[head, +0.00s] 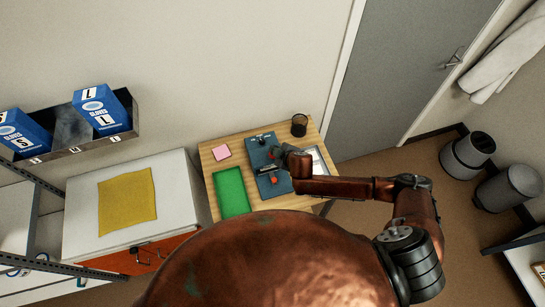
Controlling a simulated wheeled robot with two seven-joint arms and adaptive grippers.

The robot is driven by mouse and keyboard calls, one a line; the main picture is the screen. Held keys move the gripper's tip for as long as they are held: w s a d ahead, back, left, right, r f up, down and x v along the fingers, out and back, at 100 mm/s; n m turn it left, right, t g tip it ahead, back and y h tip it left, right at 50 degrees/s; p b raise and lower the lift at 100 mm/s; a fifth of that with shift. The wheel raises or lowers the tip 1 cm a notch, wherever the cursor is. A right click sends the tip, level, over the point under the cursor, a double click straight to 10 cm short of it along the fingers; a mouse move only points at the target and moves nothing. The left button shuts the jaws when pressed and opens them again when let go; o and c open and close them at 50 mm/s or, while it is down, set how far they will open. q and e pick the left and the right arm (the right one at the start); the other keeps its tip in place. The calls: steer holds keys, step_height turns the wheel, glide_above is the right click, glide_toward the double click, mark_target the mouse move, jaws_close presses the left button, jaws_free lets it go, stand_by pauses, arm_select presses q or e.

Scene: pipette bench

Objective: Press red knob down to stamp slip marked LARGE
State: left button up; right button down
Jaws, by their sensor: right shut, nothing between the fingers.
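My right gripper (282,151) is shut and empty over the small wooden table, coming in from the right. A blue-grey board (259,158) lies under it, with small dark metal devices on it. A red knob (274,181) shows on the device nearer to me, just below the gripper in the picture. Another small red spot (275,154) shows right beside the fingertips; I cannot tell whether they touch it. The gripper and wrist hide part of the board. No slip marked LARGE can be read at this size. My left gripper is not in view.
On the wooden table (207,160) are a green mat (231,193), a pink note pad (221,152), a dark cup (299,125) and a white sheet (318,160), partly behind my arm. Left stands a white cabinet (85,225) with a yellow cloth (127,195). Glove boxes (101,109) hang above.

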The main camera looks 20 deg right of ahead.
steer(key=shift+f, duration=0.1)
stand_by(0.3)
steer(key=shift+f, duration=0.4)
steer(key=shift+f+b, duration=0.8)
steer(key=shift+f, duration=0.8)
stand_by(1.3)
steer(key=shift+r, duration=0.15)
steer(key=shift+r+p, duration=1.9)
steer(key=shift+p, duration=0.35)
step_height(320, 180, up, 6)
steer(key=p, duration=0.6)
